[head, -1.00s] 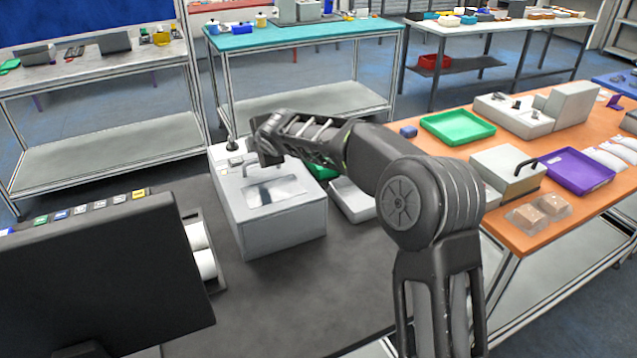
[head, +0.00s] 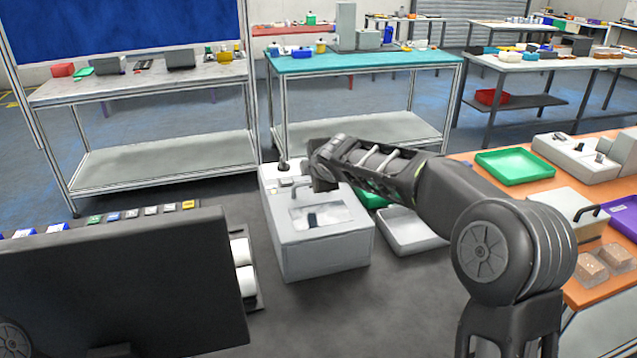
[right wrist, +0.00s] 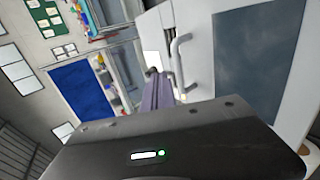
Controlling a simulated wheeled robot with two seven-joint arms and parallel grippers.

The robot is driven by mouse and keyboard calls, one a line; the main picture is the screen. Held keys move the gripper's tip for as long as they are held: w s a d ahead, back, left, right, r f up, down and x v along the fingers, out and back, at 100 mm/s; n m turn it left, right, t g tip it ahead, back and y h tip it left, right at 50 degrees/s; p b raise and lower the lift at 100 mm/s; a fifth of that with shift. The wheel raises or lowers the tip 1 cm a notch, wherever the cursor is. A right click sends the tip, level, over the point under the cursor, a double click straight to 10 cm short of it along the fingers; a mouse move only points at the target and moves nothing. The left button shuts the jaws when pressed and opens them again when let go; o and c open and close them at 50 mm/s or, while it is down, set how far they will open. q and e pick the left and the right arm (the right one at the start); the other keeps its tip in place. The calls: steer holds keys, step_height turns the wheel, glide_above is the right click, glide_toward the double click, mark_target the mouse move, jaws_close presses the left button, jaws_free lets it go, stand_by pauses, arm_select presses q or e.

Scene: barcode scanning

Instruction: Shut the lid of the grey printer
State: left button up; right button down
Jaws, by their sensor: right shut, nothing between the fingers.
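The grey printer (head: 325,246) stands on the dark table left of my right arm. Its lid (head: 345,203), with a pale window, lies flat on top and looks down, level with the body. In the right wrist view the lid's dark window (right wrist: 245,60) and its grey handle (right wrist: 181,62) are close. My right gripper (right wrist: 160,88) is shut and empty, its fingers near the handle; I cannot tell whether they touch it. My left gripper is not in view.
A black monitor (head: 120,285) blocks the near left, with white rolls (head: 243,265) beside it. A grey tray (head: 412,236) sits right of the printer. An orange table (head: 590,296) stands at the right. Dark table surface in front of the printer is clear.

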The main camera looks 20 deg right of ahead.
steer(key=shift+b+v, duration=0.35)
steer(key=shift+v, duration=1.8)
